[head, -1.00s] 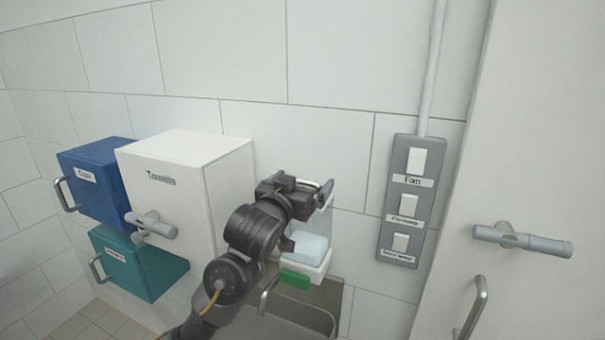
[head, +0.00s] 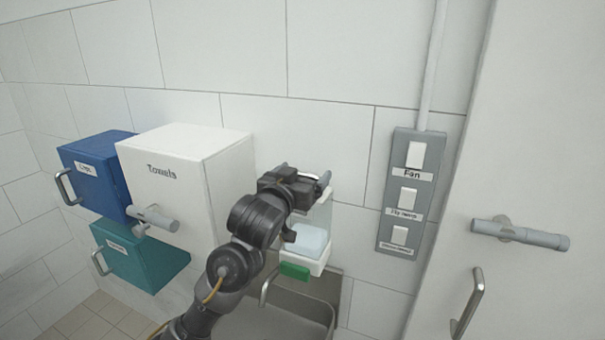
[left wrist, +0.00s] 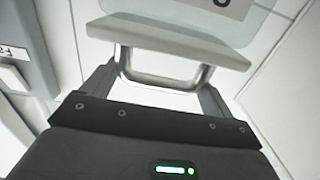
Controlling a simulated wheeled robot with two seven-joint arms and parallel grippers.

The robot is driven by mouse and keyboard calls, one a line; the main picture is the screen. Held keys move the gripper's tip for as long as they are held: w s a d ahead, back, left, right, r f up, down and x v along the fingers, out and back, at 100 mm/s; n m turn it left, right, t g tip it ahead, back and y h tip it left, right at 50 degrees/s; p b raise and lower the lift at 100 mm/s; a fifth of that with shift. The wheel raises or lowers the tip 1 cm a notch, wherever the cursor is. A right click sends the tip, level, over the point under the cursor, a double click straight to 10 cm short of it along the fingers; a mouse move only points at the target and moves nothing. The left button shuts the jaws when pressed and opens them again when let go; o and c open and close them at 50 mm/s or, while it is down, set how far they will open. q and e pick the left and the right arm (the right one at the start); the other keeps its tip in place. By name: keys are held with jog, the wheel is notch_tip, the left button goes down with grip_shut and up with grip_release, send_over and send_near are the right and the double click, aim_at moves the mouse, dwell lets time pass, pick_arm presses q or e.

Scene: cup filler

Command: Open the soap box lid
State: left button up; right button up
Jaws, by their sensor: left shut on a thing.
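The soap box (head: 318,266) is a white tray on the tiled wall with a green tab (head: 294,271) at its front. A pale blue soap block (head: 308,238) sits in it, uncovered at the front. Its clear lid (head: 322,212) stands raised behind the soap, partly hidden by my arm. My left gripper (head: 318,182) is at the lid's upper edge. In the left wrist view its fingers (left wrist: 163,82) are shut on the lid's metal handle (left wrist: 150,82), below the lid's grey edge (left wrist: 170,40). My right gripper is not in view.
A white "Towels" box (head: 185,160), a blue box (head: 95,175) and a teal box (head: 145,262) stand left of my arm. A grey switch panel (head: 405,190) and a white door (head: 530,150) are on the right. A metal basin (head: 305,300) lies below the soap box.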

pick_arm(q)
jog(key=shift+w+d+r+g+y+p, duration=0.1)
jog(key=shift+w+r+g+y+p, duration=0.3)
jog(key=shift+p, duration=1.3)
jog(key=shift+w+d+r+g+p, duration=0.1)
jog(key=shift+r+g+p, duration=0.5)
jog(key=shift+p, duration=1.05)
jog(key=shift+w+d+f+g, duration=0.15)
jog(key=shift+w+g, duration=0.05)
jog(key=shift+g, duration=0.3)
jog(key=shift+w+g, duration=0.2)
jog(key=shift+g, duration=0.1)
jog(key=shift+w+d+g+y, duration=0.2)
jog(key=shift+w+g+y, duration=0.55)
jog(key=shift+g, duration=0.75)
jog(key=o, duration=1.2)
jog(key=shift+d, duration=0.1)
